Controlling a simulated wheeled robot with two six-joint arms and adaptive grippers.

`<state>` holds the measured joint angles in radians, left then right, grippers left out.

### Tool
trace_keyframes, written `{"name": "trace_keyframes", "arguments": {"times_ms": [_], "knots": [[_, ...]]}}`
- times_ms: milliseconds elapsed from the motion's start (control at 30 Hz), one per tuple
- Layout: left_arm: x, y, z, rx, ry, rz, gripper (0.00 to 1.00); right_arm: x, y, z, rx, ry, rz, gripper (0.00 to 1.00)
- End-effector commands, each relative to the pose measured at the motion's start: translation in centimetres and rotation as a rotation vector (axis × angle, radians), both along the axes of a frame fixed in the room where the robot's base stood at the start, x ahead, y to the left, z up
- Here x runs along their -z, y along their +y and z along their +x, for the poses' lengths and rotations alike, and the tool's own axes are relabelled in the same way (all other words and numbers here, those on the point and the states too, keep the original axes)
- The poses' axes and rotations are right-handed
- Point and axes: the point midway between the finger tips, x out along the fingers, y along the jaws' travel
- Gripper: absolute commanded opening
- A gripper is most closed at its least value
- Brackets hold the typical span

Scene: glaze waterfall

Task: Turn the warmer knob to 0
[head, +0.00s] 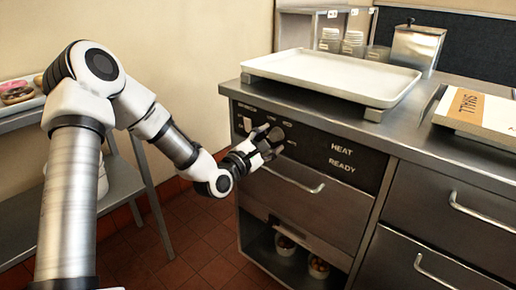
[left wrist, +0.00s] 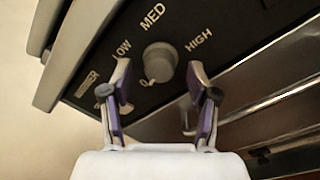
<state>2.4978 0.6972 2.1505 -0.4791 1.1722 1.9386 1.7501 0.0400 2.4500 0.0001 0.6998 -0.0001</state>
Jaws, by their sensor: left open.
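The warmer knob (left wrist: 160,62) is a round grey knob on the black control panel (left wrist: 225,22). LOW, MED and HIGH are printed around it, and a small pale mark shows at its lower left edge. I cannot tell clearly where the knob points. In the head view the knob (head: 276,134) sits at the panel's left part, partly behind my fingers. My left gripper (head: 266,143) is open in front of the panel. In the left wrist view its fingers (left wrist: 160,78) stand apart, one to each side of the knob, with no clear contact. My right gripper is not in view.
Below the panel is a steel drawer with a bar handle (head: 292,181), close under my left gripper. A white tray (head: 335,74) lies on the counter above. A shelf (head: 115,185) stands at left.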

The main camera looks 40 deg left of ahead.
Motion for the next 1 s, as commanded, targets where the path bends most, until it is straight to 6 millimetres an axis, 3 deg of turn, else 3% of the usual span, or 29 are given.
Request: {"name": "trace_keyframes", "arguments": {"times_ms": [200,400,700,1000], "knots": [[0.2,0.1,-5.0,0.000,-0.003,-0.015,0.60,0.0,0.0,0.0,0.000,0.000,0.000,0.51],[0.3,0.5,-8.2,-0.008,-0.004,-0.013,0.60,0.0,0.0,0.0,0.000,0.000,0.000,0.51],[0.4,0.4,-10.4,-0.004,-0.001,-0.007,0.60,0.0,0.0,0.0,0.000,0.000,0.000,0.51],[0.5,0.2,-10.6,0.002,-0.001,-0.002,0.60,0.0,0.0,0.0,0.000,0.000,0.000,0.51]]}}
